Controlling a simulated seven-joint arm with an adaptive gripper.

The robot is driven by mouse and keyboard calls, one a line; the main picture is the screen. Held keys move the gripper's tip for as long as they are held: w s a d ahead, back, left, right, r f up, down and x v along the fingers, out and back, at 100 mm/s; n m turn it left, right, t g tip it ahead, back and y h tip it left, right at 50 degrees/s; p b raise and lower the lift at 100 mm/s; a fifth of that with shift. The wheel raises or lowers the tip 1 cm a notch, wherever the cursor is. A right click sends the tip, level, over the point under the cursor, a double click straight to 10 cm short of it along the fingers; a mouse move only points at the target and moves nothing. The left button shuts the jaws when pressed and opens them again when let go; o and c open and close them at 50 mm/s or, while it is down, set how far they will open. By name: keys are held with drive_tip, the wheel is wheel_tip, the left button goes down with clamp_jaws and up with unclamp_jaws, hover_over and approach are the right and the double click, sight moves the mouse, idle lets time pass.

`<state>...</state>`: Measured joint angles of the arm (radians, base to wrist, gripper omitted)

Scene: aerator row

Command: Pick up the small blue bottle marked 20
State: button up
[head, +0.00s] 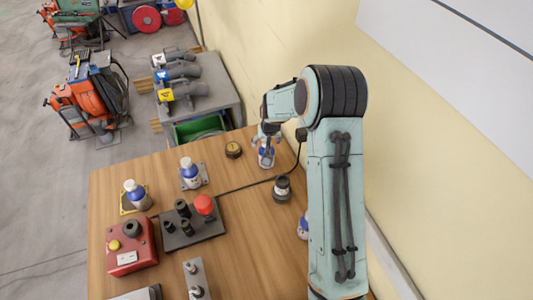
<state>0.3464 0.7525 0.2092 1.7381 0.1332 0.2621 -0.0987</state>
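Several small white-and-blue bottles stand on the wooden table (255,215) in the head view. One bottle (266,157) is at the far right, directly below my gripper (267,138). The gripper's fingers point down at its top, and I cannot tell whether they touch it or are closed on it. A second bottle (190,173) stands on a small grey plate at the back middle. A third bottle (137,194) stands on a yellowish plate at the left. A fourth bottle (303,227) is mostly hidden behind my arm. No number is readable on any bottle.
A dark block with a red knob (204,205) and a red control box (131,246) occupy the left front. A round black-and-yellow piece (233,149), a dark cylinder (282,188) and a black cable (244,187) lie near the gripper. A wall (255,62) runs along the right.

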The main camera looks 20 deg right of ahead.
clamp_jaws()
